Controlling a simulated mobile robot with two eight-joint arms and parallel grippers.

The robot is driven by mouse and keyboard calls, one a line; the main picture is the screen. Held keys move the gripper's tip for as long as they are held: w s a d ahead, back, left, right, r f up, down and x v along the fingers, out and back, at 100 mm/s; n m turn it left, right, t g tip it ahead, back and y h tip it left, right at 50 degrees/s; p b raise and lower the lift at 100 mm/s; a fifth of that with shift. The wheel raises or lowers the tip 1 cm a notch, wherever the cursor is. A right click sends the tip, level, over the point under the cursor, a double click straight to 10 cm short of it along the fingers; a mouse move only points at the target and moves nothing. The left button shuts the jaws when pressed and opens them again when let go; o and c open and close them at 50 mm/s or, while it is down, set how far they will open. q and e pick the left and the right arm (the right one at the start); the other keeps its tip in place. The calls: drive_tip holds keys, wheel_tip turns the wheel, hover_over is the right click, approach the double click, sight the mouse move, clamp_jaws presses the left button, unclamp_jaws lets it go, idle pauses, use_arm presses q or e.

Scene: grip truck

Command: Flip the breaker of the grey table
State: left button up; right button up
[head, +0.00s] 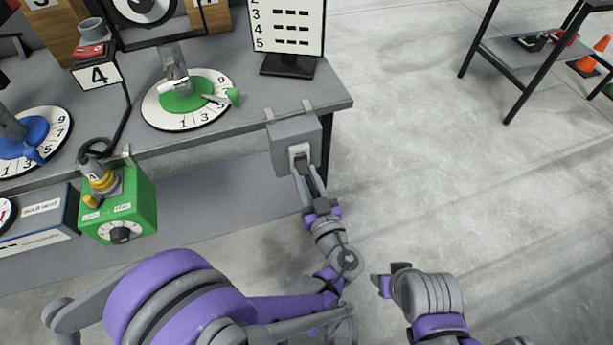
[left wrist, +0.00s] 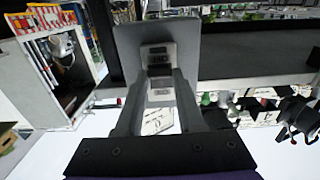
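The breaker is a grey box (head: 287,134) clamped to the front right corner of the grey table (head: 325,94). Its front has a light plate with a dark switch (head: 300,152). My left gripper (head: 304,171) is at this plate, with its fingers apart. In the left wrist view the box (left wrist: 185,42) is straight ahead, and the fingers reach to either side of the dark switch (left wrist: 160,71). I cannot tell whether they touch it. My right gripper (head: 386,279) is low in the head view, away from the table; its finger gap is not clear.
On the table are a dial with a green centre (head: 184,100), a blue dial (head: 25,143) and a number board (head: 288,28). A green box (head: 128,207) hangs at the table's front. A dark-framed shelf (head: 518,58) stands at the upper right. The floor between is clear.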

sight(301, 163)
use_arm(q)
clamp_jaws()
use_arm(e)
drive_tip(key=shift+r, duration=0.1)
